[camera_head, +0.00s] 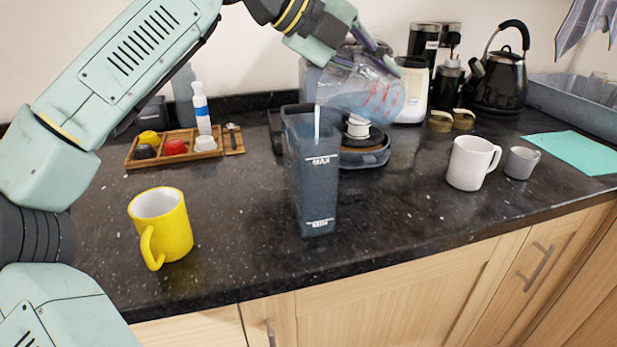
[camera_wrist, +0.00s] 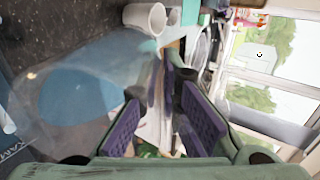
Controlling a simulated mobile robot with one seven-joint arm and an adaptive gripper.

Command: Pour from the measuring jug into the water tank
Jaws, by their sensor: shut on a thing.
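The measuring jug (camera_head: 378,98) is clear with red markings. It is tipped on its side, its mouth to the left over the tank. My gripper (camera_head: 372,50) is shut on the jug from above, its purple fingers on the handle side. In the wrist view my gripper (camera_wrist: 163,115) shows its two purple pads, and the clear jug (camera_wrist: 60,75) lies to their left with a blue patch seen through it. The water tank (camera_head: 318,190), tall, dark and see-through with MAX and MIN marks, stands upright below the jug's mouth. A thin pale stream (camera_head: 317,122) runs down at the tank's top.
A yellow mug (camera_head: 172,226) stands left of the tank. A wooden tray (camera_head: 140,160) with capsules and a white bottle (camera_head: 201,108) stand behind it. A white mug (camera_head: 468,163) and a grey cup (camera_head: 521,163) are at right. A round dark base (camera_head: 365,157) is just behind the tank.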

